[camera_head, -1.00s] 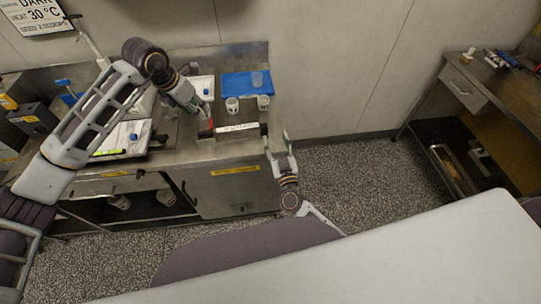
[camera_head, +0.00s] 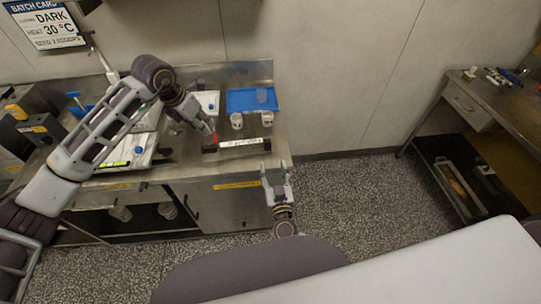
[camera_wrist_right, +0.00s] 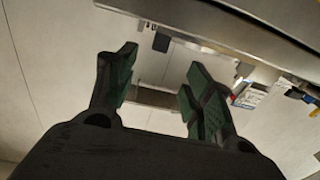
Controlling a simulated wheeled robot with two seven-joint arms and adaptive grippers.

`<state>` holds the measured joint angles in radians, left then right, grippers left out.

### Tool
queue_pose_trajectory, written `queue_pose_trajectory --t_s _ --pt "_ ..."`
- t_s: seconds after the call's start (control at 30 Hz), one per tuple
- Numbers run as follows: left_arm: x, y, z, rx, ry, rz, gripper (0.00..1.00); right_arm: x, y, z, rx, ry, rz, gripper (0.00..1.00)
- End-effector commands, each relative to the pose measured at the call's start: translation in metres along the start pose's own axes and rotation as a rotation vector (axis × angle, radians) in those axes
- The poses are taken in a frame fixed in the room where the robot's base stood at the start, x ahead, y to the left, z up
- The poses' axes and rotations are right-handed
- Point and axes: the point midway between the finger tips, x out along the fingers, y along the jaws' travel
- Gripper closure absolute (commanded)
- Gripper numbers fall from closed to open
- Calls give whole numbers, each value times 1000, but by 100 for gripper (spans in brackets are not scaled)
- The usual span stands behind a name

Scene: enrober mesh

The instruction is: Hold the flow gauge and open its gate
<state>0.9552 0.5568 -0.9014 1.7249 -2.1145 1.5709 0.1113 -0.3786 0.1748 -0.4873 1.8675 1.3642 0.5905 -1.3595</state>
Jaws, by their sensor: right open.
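What looks like the flow gauge is a low bar with a white label (camera_head: 240,143) and dark ends, lying near the front right of the steel counter. A small red part (camera_head: 214,138) stands at its left end. My left gripper (camera_head: 209,129) reaches down from the left to this red part; whether its fingers are closed on it is too small to tell. My right gripper (camera_head: 275,168) is open and empty, fingers pointing up, in front of the counter's right edge and apart from the gauge. Its two fingers also show spread in the right wrist view (camera_wrist_right: 160,82).
A blue tray (camera_head: 240,101) with a clear bluish cup (camera_head: 262,95) lies behind the gauge. A side table (camera_head: 500,95) is far right, with open floor between.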

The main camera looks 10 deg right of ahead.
Motion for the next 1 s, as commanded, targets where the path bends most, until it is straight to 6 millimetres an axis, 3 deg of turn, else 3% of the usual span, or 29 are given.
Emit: queue_pose_trajectory --t_s 1.0 --pt "0 0 0 0 0 0 64 80 0 -1 0 2 0 48"
